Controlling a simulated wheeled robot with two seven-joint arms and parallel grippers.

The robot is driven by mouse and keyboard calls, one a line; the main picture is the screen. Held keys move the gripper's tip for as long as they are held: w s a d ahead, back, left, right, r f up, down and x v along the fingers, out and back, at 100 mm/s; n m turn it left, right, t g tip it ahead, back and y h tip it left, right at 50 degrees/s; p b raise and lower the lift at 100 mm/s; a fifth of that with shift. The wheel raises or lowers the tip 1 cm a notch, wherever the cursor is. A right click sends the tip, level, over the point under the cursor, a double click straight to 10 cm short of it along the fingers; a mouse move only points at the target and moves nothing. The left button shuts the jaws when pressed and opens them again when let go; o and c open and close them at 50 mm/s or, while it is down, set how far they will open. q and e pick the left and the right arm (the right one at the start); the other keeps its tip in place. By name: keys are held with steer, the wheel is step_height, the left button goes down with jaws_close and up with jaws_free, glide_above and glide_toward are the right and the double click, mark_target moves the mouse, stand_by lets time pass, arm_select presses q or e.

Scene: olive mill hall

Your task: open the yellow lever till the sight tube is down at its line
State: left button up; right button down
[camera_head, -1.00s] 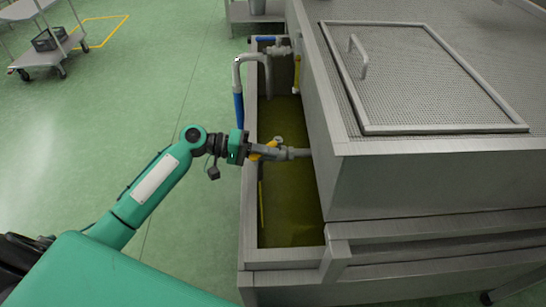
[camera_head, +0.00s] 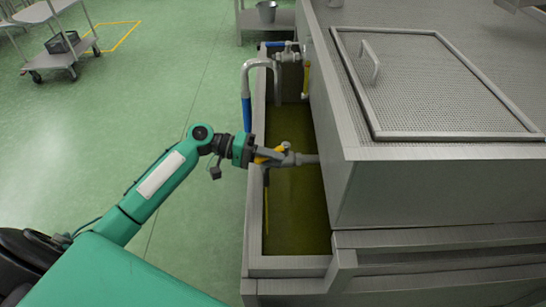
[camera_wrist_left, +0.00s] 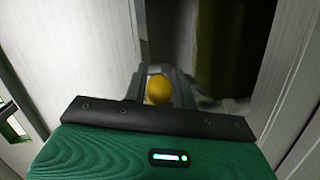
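The yellow lever (camera_head: 270,154) sits on a grey valve pipe (camera_head: 303,159) that comes out of the steel housing over a narrow trough. My left gripper (camera_head: 264,154) reaches in over the trough's left wall, with its fingers at the lever. In the left wrist view, the lever's round yellow end (camera_wrist_left: 159,90) lies between the two grey fingers, which look closed on it. A thin upright yellowish tube (camera_head: 305,80), apparently the sight tube, stands at the trough's far end against the housing. Its line and exact level are too small to read. My right gripper is out of view.
The trough (camera_head: 254,215) holds greenish-yellow liquid. A bent grey pipe with a blue sleeve (camera_head: 246,113) hooks over its left wall. The housing with a mesh lid (camera_head: 440,80) fills the right. Green floor at left is open; a cart (camera_head: 62,52) stands far off.

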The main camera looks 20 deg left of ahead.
arm_select(q)
steer(key=shift+o, duration=0.4)
steer(key=shift+r, duration=0.15)
steer(key=v, duration=1.4)
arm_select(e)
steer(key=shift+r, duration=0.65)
arm_select(q)
steer(key=shift+d, duration=0.1)
steer(key=shift+c, duration=0.4)
